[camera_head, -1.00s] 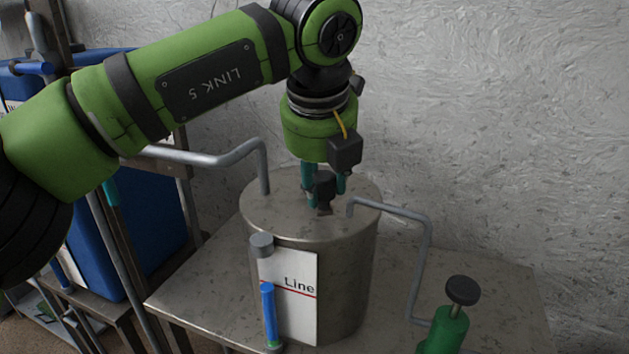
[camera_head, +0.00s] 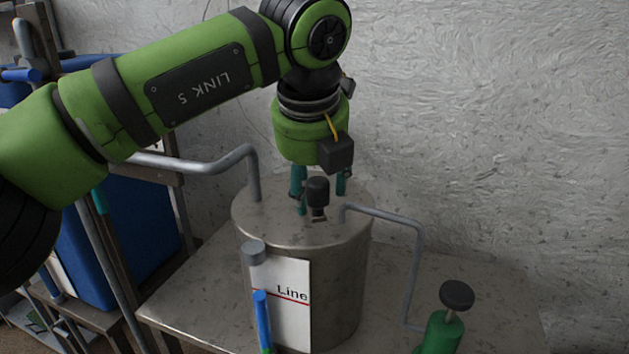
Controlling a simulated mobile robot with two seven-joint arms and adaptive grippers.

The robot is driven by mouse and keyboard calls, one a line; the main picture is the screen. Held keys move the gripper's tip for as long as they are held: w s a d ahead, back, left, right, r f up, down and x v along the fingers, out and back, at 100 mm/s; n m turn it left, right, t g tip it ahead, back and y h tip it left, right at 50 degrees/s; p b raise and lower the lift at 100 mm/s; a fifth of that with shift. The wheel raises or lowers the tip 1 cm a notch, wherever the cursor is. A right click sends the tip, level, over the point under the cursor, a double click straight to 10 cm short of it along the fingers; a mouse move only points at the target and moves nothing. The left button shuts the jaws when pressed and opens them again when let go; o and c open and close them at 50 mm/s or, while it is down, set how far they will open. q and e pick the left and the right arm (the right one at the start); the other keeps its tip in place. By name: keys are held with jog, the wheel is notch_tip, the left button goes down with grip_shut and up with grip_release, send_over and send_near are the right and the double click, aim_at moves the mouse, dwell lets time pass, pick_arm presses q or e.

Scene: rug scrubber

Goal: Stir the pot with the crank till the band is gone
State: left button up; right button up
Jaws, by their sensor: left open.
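The steel pot (camera_head: 345,285) stands upright on a metal table. The crank's black knob (camera_head: 318,190) stands up from the pot's lid (camera_head: 265,220). My left gripper (camera_head: 320,190) points down over the lid with its teal fingers apart. The knob stands in front of the gap between them, and I cannot tell if either finger touches it. A sight tube (camera_head: 263,320) on the pot's front shows a blue column with green at the bottom. A white card (camera_head: 290,325) behind it bears the word "Line" and a red line. My right gripper is not in view.
A grey pipe (camera_head: 418,270) runs from the lid to a green pump (camera_head: 440,333) with a black knob at right. A thicker pipe (camera_head: 210,165) enters the lid from the left. A blue container (camera_head: 130,240) stands at left. The table (camera_head: 400,260) is bare between pot and pump.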

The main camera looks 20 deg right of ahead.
pick_arm(q)
jog(key=v, duration=1.1)
jog(key=shift+r, duration=0.45)
